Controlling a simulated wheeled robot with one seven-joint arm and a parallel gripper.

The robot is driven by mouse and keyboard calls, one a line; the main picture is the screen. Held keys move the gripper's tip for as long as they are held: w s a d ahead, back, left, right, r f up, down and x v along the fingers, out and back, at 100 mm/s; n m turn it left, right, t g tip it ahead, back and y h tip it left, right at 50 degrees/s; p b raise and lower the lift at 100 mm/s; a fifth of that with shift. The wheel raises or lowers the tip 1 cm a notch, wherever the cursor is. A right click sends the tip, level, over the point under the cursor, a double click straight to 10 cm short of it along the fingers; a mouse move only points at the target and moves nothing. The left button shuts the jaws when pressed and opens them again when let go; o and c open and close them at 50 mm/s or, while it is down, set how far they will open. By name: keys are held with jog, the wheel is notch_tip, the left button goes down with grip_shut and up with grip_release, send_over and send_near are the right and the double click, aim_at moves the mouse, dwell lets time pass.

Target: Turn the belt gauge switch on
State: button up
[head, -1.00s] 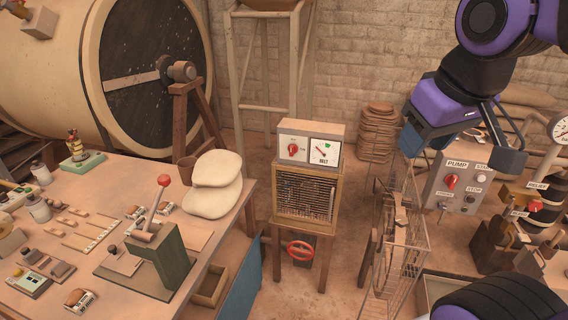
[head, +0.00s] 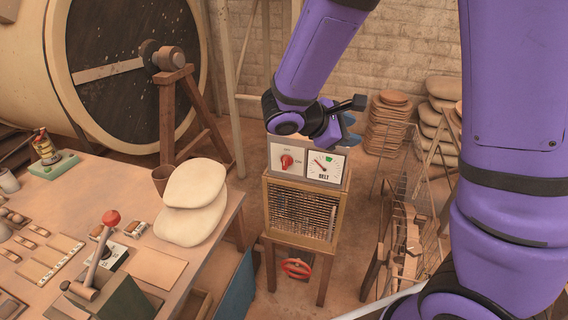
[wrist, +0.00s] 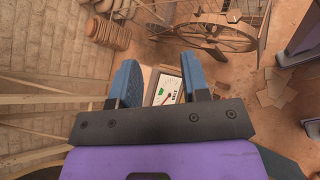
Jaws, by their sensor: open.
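The belt gauge box (head: 308,162) stands on a wooden cabinet in the middle of the head view. Its left panel carries a red rotary switch (head: 286,162) with small OFF and ON marks; exactly where its pointer sits is too small to tell. Its right panel is a white dial marked BELT (head: 325,165). My gripper (wrist: 160,82) is open and empty, with two blue fingers. In the head view it is above and behind the box, partly hidden by my wrist. In the wrist view the dial (wrist: 168,90) shows between the fingers; the switch is hidden there.
A red handwheel (head: 296,268) sits below the cabinet. The table at left holds a red-knobbed lever (head: 110,218) and pale sacks (head: 194,196). A wire-framed wheel (head: 405,235) stands to the right. Stacked discs (head: 388,122) are behind.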

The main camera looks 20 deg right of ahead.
jog(key=w+a+f+n+t+h, duration=0.2)
jog(key=w+a+f+n+t, duration=0.4)
jog(key=w+f+n, duration=0.15)
jog(key=n+t+y, duration=0.4)
jog(key=n+t, duration=0.3)
jog(key=n, duration=0.2)
send_near(284, 163)
jog(key=x, duration=1)
jog(key=shift+w, duration=0.1)
grip_shut()
